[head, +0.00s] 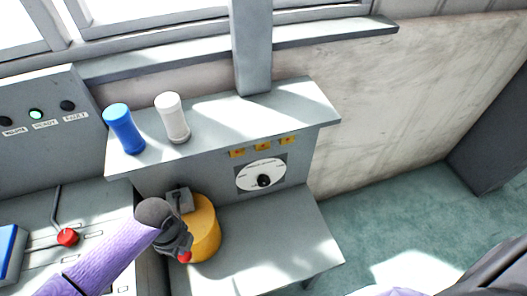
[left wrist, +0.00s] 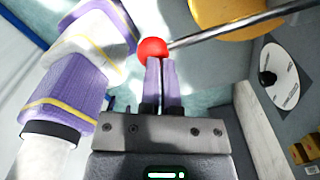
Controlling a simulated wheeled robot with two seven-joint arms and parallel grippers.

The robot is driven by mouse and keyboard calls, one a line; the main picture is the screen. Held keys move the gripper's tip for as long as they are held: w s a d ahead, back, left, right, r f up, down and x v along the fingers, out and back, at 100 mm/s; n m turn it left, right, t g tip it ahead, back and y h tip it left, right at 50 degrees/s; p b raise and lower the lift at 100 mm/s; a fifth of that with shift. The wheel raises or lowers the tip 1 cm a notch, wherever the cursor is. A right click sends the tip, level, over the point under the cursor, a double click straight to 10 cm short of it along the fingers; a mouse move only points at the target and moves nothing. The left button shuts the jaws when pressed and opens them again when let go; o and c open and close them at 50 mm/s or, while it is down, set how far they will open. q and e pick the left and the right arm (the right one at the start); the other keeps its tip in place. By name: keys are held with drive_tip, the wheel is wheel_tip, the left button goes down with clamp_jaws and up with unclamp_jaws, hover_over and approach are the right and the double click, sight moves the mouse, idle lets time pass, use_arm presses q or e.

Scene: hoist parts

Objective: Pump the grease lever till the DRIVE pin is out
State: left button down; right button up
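The yellow grease pump drum (head: 206,228) stands on the lower grey shelf in the head view, with a grey block (head: 179,200) on its top. Its lever is a metal rod (left wrist: 230,31) ending in a red ball knob (left wrist: 152,48); the knob also shows low beside the drum in the head view (head: 184,257). My left gripper (left wrist: 161,62) has its two purple fingers close together, with tips at the knob. The knob shows at the tips, not clearly between them. A white dial (head: 262,175) with a black centre knob is behind the drum. I cannot make out the DRIVE pin.
A blue cylinder (head: 123,128) and a white cylinder (head: 172,117) stand on the upper ledge. Yellow tags (head: 263,146) sit above the dial. A panel at left has a green lamp (head: 36,114). A separate red-knobbed lever (head: 67,237) is on the left console. Floor at right is free.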

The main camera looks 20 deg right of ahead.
use_arm(q)
drive_tip(key=shift+w+f+b, duration=0.2)
drive_tip(key=shift+f+b, duration=1.35)
drive_tip(key=shift+f, duration=0.35)
drive_tip(key=shift+r, duration=0.1)
drive_tip(key=r+p, duration=0.2)
drive_tip(key=p, duration=0.1)
drive_tip(key=r+p, duration=0.6)
drive_tip(key=shift+s+r, duration=0.2)
drive_tip(key=shift+s, duration=0.15)
drive_tip(key=shift+r+p, duration=0.25)
drive_tip(key=shift+p, duration=0.1)
drive_tip(key=shift+f, duration=0.2)
drive_tip(key=shift+r, duration=0.1)
